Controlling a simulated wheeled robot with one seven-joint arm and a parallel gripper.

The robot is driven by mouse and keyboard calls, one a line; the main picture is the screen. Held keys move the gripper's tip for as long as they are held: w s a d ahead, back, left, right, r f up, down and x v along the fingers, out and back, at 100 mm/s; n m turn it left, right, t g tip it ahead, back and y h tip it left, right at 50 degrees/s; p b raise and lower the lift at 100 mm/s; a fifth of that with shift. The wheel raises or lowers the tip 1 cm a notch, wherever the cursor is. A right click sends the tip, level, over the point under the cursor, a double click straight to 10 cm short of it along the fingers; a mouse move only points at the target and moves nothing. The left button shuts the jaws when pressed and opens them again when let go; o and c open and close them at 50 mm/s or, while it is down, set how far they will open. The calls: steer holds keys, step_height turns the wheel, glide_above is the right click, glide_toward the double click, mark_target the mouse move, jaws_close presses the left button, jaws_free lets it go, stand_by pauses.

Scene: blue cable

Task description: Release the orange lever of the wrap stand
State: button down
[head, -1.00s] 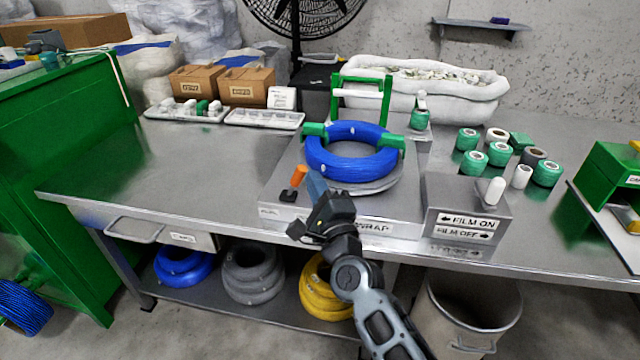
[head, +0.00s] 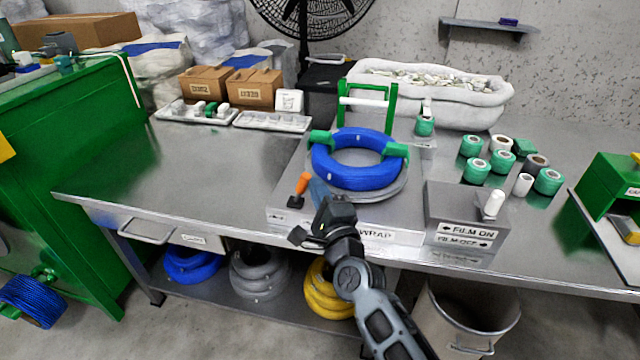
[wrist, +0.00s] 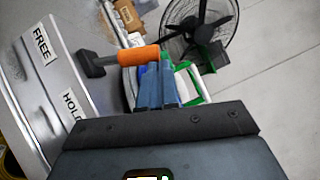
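The orange lever (head: 303,184) stands tilted on its black base at the left front of the wrap stand (head: 407,236). In the wrist view the orange lever (wrist: 138,56) lies just beyond and left of the fingertips. FREE (wrist: 42,45) and HOLD (wrist: 72,110) labels sit on the stand's front. My gripper (head: 318,188) is right beside the lever, on its right. The blue fingers of my gripper (wrist: 157,80) look close together with nothing visible between them. Contact with the lever cannot be told. A blue cable coil (head: 357,160) lies on the stand under green clamps.
A film box (head: 466,212) with a white handle stands right of the stand. Green and white rolls (head: 474,168) are further right. Trays and cartons (head: 254,86) are at the back left. The table's left part (head: 200,165) is clear.

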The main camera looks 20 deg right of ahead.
steer(key=p, duration=0.2)
steer(key=r+n+p, duration=0.1)
steer(key=p, duration=0.1)
steer(key=shift+w+a+r+g, duration=0.3)
steer(key=shift+a, duration=0.1)
steer(key=p, duration=0.1)
steer(key=a+n+p, duration=0.1)
steer(key=p, duration=0.1)
steer(key=shift+w+n+g, duration=0.25)
steer(key=shift+n+g, duration=0.05)
steer(key=shift+g, duration=0.1)
steer(key=shift+w+p, duration=0.1)
steer(key=shift+p, duration=0.35)
steer(key=shift+r, duration=0.1)
steer(key=shift+w+a+r+p, duration=0.15)
steer(key=shift+w+a+p, duration=0.55)
steer(key=shift+a, duration=0.15)
steer(key=shift+w+a+r+p, duration=0.1)
steer(key=shift+w+a+p, duration=0.5)
steer(key=shift+a, duration=0.2)
steer(key=shift+a+r, duration=0.1)
steer(key=shift+a, duration=0.15)
